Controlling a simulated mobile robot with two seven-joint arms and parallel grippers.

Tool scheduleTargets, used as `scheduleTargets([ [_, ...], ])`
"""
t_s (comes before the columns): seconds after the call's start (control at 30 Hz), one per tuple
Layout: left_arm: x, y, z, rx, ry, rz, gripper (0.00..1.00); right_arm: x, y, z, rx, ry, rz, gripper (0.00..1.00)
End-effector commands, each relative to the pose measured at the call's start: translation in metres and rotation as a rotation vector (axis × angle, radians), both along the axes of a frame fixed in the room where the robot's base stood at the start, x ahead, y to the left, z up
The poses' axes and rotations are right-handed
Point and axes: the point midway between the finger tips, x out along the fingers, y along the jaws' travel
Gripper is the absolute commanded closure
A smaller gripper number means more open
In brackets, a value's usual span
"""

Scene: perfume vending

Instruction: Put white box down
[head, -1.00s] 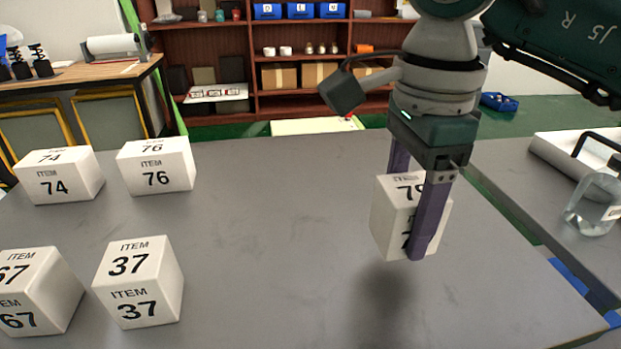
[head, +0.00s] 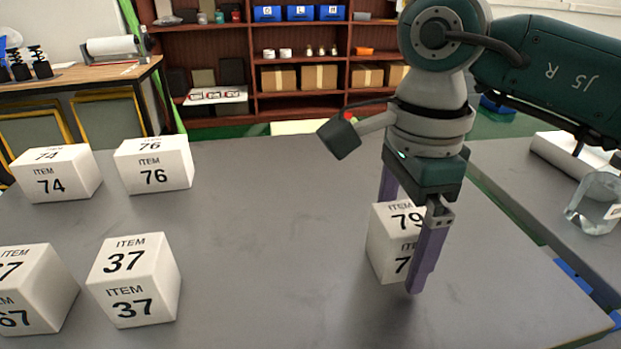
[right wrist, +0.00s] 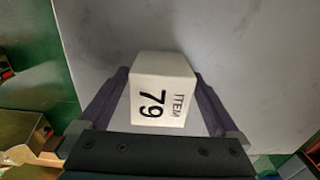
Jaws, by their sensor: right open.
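The white box marked 79 (head: 392,240) rests on the grey table (head: 270,220), right of the middle. It also shows in the right wrist view (right wrist: 162,92), lying between the two fingers. My right gripper (head: 400,240) is open around the box, its purple fingers pointing down on either side; the near finger hides part of the box front. In the right wrist view small gaps show beside the box. My left gripper is not in view.
White boxes marked 74 (head: 55,173), 76 (head: 154,165), 67 (head: 32,288) and 37 (head: 133,280) stand on the table's left side. The table's middle is clear. A glass jar (head: 597,203) stands on the surface at the right. Shelves (head: 250,60) stand behind.

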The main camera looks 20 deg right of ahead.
Motion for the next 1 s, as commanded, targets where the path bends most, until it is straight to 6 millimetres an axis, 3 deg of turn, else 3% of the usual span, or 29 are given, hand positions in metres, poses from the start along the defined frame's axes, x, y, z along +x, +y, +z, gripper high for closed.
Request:
scheduleTargets([
  [0.27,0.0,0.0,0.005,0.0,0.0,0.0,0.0,0.001,0.0,0.01,0.0,-0.002,0.0,0.02],
  [0.7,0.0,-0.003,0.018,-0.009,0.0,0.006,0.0,0.001,0.0,0.101,-0.001,-0.005,0.0,0.02],
  [1.0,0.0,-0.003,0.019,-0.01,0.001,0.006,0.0,0.0,0.0,0.124,-0.001,0.0,0.0,0.02],
])
